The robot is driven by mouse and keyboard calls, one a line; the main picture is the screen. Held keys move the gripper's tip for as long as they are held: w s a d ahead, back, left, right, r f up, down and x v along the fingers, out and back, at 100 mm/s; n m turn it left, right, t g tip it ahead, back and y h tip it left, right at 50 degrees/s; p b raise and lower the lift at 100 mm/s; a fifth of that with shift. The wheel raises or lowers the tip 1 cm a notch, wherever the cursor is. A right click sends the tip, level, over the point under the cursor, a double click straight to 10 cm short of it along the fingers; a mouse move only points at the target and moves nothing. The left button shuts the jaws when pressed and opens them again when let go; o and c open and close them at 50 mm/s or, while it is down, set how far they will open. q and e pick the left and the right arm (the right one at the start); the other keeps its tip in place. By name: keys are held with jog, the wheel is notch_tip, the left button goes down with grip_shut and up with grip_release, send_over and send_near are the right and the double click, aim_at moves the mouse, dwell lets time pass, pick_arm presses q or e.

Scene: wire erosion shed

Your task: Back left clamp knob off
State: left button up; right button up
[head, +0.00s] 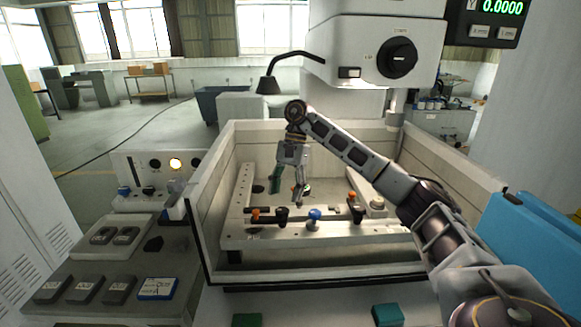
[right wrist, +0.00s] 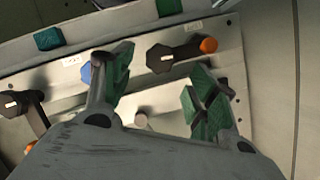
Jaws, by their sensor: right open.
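My right gripper (head: 287,190) is open above the left half of the worktable frame (head: 330,236) inside the tank. Its two green-padded fingers also show apart and empty in the right wrist view (right wrist: 163,75). The front left clamp has a black knob (head: 282,214) and an orange tip (head: 256,214). In the right wrist view that black knob (right wrist: 160,58) shows between the fingers, farther down. My left gripper is not in view.
A blue knob (head: 314,214) sits on the front rail, partly behind a finger in the wrist view. Another black knob (head: 357,213) stands right of it. The tank walls (head: 203,215) surround the frame. The white machine head (head: 375,50) hangs above and behind.

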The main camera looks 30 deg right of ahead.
jog(key=v, duration=0.7)
dwell(0.8)
jog(key=shift+r, duration=0.15)
dwell(0.7)
